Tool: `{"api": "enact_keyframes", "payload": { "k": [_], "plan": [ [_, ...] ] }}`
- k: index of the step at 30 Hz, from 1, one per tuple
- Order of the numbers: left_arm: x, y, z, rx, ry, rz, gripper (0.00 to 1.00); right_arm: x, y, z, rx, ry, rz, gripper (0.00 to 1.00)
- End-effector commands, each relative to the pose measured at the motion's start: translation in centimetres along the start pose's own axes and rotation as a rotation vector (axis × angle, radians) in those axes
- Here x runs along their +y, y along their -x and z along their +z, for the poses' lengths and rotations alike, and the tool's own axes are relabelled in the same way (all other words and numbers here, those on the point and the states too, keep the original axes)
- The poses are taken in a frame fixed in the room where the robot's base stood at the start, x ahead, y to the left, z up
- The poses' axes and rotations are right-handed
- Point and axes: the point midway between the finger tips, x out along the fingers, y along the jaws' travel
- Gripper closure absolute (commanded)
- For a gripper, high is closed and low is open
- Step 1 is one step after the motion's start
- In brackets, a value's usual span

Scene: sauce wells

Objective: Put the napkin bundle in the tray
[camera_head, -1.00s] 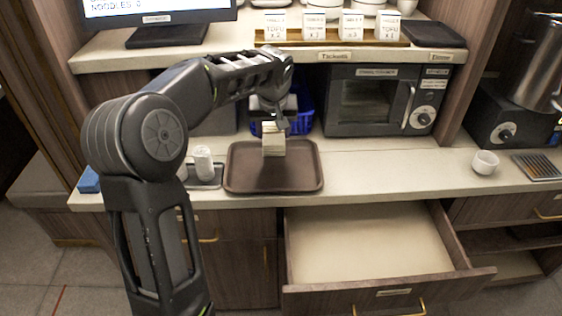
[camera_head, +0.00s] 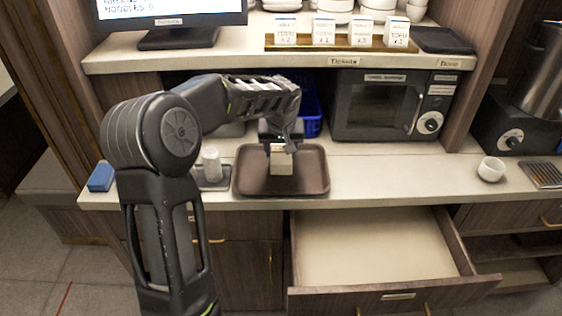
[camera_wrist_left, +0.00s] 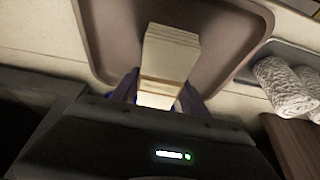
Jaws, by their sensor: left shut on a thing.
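The napkin bundle (camera_head: 281,163) is a pale, cream block with a band. My left gripper (camera_head: 280,147) is shut on it and holds it upright over the brown tray (camera_head: 312,187). In the left wrist view the bundle (camera_wrist_left: 170,55) sits between the fingers, with the tray (camera_wrist_left: 112,50) around and beneath it. I cannot tell whether the bundle's lower end touches the tray floor. The tray lies flat on the counter and holds nothing else that I can see. My right gripper is not in view.
A blue block (camera_head: 101,176) lies at the counter's left end. A microwave (camera_head: 380,105) and blue basket (camera_head: 311,118) are behind. An open drawer (camera_head: 378,245) juts out below. A white cup (camera_head: 491,169) stands right.

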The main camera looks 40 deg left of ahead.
Motion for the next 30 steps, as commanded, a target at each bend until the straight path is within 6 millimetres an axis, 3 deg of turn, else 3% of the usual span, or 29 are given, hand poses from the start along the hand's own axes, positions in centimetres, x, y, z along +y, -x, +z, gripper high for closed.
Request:
{"api": "enact_keyframes", "payload": {
  "k": [9,21,22,30],
  "plan": [
    [0.0,-4.0,1.7,-0.004,-0.001,-0.001,0.89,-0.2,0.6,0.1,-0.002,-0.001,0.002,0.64],
    [0.0,-4.6,1.9,-0.001,0.0,0.0,0.89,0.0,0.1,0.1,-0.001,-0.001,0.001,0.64],
    [0.0,-4.5,1.9,-0.002,0.0,0.0,0.47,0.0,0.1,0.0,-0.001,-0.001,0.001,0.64],
    [0.0,-4.4,1.9,-0.002,0.0,0.0,0.26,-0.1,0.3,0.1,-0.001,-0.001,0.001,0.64]
  ]
}}
